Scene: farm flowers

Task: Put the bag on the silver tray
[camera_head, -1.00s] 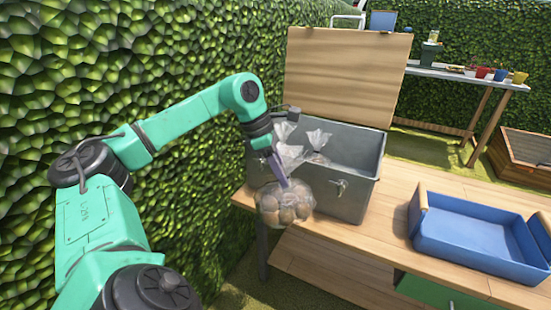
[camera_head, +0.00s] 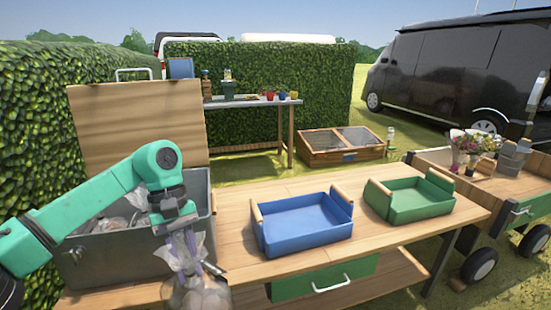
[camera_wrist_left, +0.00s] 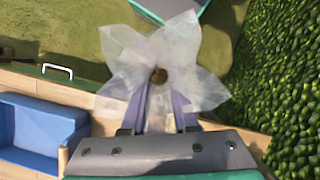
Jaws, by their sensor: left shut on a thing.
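A clear bag of round brown contents (camera_head: 200,296) hangs from my left gripper (camera_head: 192,262), at the bottom of the head view. The gripper is shut on the bag's gathered neck. In the left wrist view, the flared plastic top of the bag (camera_wrist_left: 195,58) spreads around the fingers of my left gripper (camera_wrist_left: 158,100). The bag hangs in front of the table's near edge, close to the grey metal bin. I see no tray that is clearly silver; a blue tray (camera_head: 305,238) and a green tray (camera_head: 410,209) sit on the wooden table. My right gripper is not in view.
The open grey metal bin (camera_head: 112,262) holds more clear bags, behind my left arm. Its wooden lid (camera_head: 140,122) stands upright. The wooden table (camera_head: 240,200) has bare room left of the blue tray. A wooden cart (camera_head: 485,190) with flowers stands at the right.

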